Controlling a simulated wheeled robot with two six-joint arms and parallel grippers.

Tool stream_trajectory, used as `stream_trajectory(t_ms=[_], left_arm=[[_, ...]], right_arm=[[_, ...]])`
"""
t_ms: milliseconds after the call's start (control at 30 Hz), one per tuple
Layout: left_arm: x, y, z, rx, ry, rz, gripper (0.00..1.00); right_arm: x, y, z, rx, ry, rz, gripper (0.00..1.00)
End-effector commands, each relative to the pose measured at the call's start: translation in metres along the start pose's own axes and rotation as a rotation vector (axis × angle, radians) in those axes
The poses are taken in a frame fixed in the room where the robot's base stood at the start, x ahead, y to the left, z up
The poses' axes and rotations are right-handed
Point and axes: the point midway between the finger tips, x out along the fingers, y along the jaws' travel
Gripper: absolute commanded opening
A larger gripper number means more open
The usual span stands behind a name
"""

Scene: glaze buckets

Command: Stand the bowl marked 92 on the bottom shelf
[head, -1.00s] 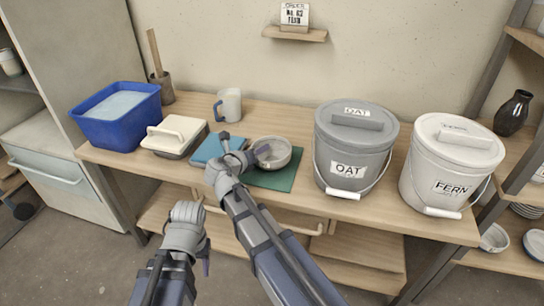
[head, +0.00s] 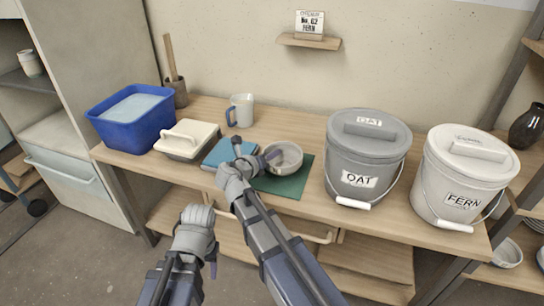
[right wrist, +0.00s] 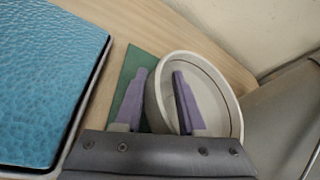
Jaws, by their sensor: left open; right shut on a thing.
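A grey-white bowl (head: 287,152) is at the green mat (head: 290,184) on the table; no number shows on it, and I cannot tell whether it is clear of the mat. My right gripper (head: 254,152) is shut on its left wall. In the right wrist view one purple finger is inside the bowl (right wrist: 228,98) and the other outside, over the green mat (right wrist: 127,92). My left gripper (head: 210,232) is open and empty in front of the table. A lower shelf (head: 365,270) runs under the table; a rack with shelves (head: 500,278) stands at the right.
Beside the bowl are a blue tile-like tray (head: 218,153) and an OAT bucket (head: 365,160). A FERN bucket (head: 455,185), lidded dish (head: 187,137), mug (head: 241,108) and blue tub (head: 132,120) share the table. A white bowl (head: 507,252) is on the rack.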

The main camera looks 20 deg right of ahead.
Motion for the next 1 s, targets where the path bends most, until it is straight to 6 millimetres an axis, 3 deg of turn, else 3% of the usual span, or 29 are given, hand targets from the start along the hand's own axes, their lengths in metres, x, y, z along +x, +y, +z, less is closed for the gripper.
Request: stream_trajectory(t_ms=[600,1000], left_arm=[[-0.087,-0.007,0.005,-0.003,-0.001,0.011,0.5],[-0.102,-0.009,0.006,-0.003,-0.001,0.011,0.5]], right_arm=[[-0.029,-0.042,0.071,-0.002,-0.002,-0.001,0.0],[-0.034,-0.05,0.083,-0.002,-0.002,-0.001,0.0]])
